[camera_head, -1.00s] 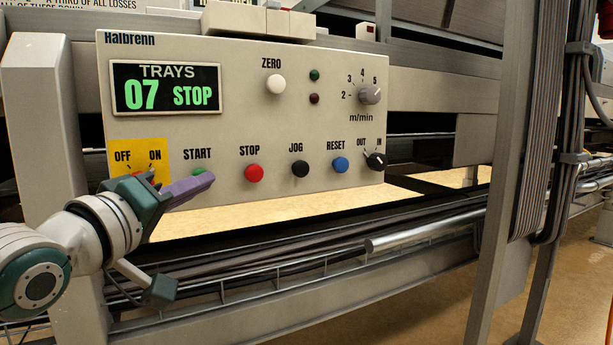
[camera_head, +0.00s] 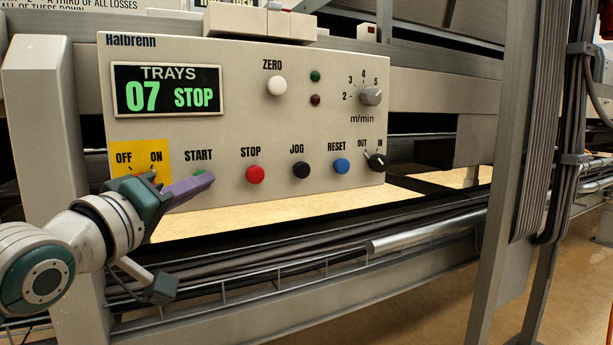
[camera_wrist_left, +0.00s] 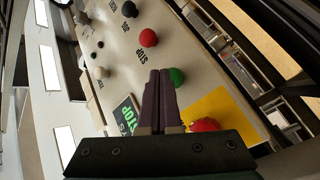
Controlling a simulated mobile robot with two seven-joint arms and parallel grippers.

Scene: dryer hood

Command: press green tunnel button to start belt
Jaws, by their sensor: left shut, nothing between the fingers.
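In the left wrist view the green button (camera_wrist_left: 177,76) shows just right of the shut fingertips (camera_wrist_left: 159,74). Whether the fingers touch it I cannot tell. The display (camera_head: 167,90) reads TRAYS 07 STOP. My right gripper is not in view.
The red STOP button (camera_head: 255,174), black JOG button (camera_head: 300,170) and blue RESET button (camera_head: 341,166) lie to the right. A red OFF/ON switch on a yellow plate (camera_head: 124,160) is partly behind my gripper. A metal rail (camera_head: 420,232) runs below the panel.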

